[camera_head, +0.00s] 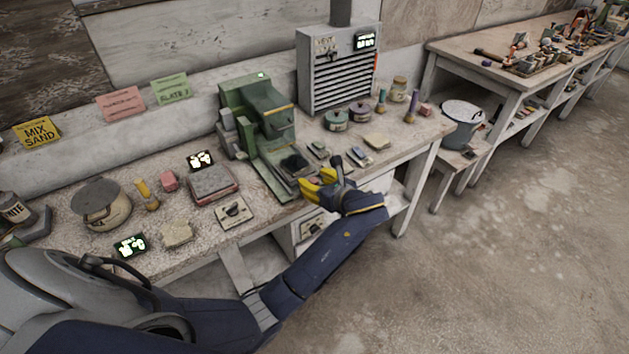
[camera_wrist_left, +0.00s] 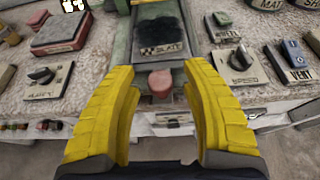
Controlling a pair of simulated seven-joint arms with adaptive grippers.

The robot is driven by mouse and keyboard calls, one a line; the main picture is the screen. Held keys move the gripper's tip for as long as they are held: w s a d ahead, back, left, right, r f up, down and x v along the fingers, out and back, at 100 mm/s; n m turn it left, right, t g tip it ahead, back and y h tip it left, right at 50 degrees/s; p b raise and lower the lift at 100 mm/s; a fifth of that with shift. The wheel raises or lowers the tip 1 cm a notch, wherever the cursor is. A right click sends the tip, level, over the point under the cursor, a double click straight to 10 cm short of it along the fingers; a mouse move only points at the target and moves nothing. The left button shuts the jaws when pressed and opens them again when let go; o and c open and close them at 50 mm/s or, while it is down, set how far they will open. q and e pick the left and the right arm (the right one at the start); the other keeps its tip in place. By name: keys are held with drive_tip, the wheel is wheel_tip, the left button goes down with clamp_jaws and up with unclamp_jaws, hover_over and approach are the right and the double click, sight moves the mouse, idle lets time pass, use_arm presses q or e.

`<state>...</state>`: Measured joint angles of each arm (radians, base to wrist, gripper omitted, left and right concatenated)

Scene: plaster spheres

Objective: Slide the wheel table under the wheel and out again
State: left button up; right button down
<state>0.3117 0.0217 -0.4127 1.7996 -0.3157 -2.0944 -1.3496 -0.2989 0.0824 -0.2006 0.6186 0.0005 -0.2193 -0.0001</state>
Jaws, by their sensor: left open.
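The green machine (camera_head: 250,120) stands on the bench against the wall, its head overhanging a low bed that reaches to the front edge. The wheel itself cannot be made out. The wheel table, with a dark slab (camera_head: 294,162) on it, sits at the bed's front; the slab also shows in the left wrist view (camera_wrist_left: 158,32). A pinkish knob (camera_wrist_left: 160,83) is at the table's near end. My left gripper (camera_head: 315,184) is open at the bench's front edge; in its wrist view the yellow fingers (camera_wrist_left: 160,95) stand either side of the knob, apart from it. My right gripper is out of view.
A dial plate (camera_head: 234,212) and a red-edged grey block (camera_head: 213,184) lie left of the machine. A louvred vent box (camera_head: 338,70) stands behind on the right. A second dial plate (camera_wrist_left: 238,65) is right of the bed. Open floor (camera_head: 480,270) lies in front.

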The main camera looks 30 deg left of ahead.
use_arm(q)
drive_tip(key=v, duration=0.7)
drive_tip(key=shift+d, duration=0.2)
idle(0.4)
